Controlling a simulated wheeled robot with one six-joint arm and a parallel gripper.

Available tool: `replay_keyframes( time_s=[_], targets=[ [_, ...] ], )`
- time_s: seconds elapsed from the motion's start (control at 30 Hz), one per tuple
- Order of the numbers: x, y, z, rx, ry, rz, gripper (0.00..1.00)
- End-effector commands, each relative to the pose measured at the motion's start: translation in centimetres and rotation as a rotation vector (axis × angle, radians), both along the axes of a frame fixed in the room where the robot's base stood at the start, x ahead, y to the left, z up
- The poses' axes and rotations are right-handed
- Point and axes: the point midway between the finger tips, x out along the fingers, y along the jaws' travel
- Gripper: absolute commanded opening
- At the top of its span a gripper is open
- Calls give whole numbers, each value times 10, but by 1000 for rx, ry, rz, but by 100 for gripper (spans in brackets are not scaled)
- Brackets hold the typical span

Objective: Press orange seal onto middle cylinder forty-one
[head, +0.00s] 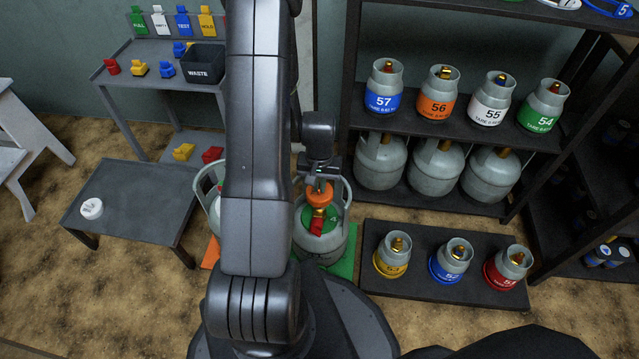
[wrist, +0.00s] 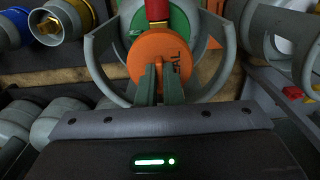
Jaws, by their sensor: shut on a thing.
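An orange seal (head: 322,191) is between the fingers of my gripper (head: 319,180), directly over the valve of a grey gas cylinder (head: 318,245). That cylinder has a green label with a partly readable number, a red part at its valve and a grey guard collar, and stands on a green mat (head: 345,264). In the wrist view the round orange seal (wrist: 178,66) faces me with dark lettering, and my gripper's fingertips (wrist: 159,88) are shut on its near side. Whether the seal touches the valve is hidden. My arm covers much of another cylinder (head: 207,196) to the left.
Numbered cylinders 57 to 54 stand on the shelf (head: 440,128) at the right, with unlabelled ones below. A low dark platform (head: 450,292) holds three more cylinders. A grey table (head: 130,205) with a white disc (head: 91,208) and a waste bin (head: 203,64) are left.

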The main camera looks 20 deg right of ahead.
Motion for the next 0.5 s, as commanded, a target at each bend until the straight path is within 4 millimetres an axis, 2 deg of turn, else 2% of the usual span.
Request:
replay_keyframes(
  time_s=[0.5],
  targets=[
    [0, 0, -7, 0, 0, 0, 0]
  ],
)
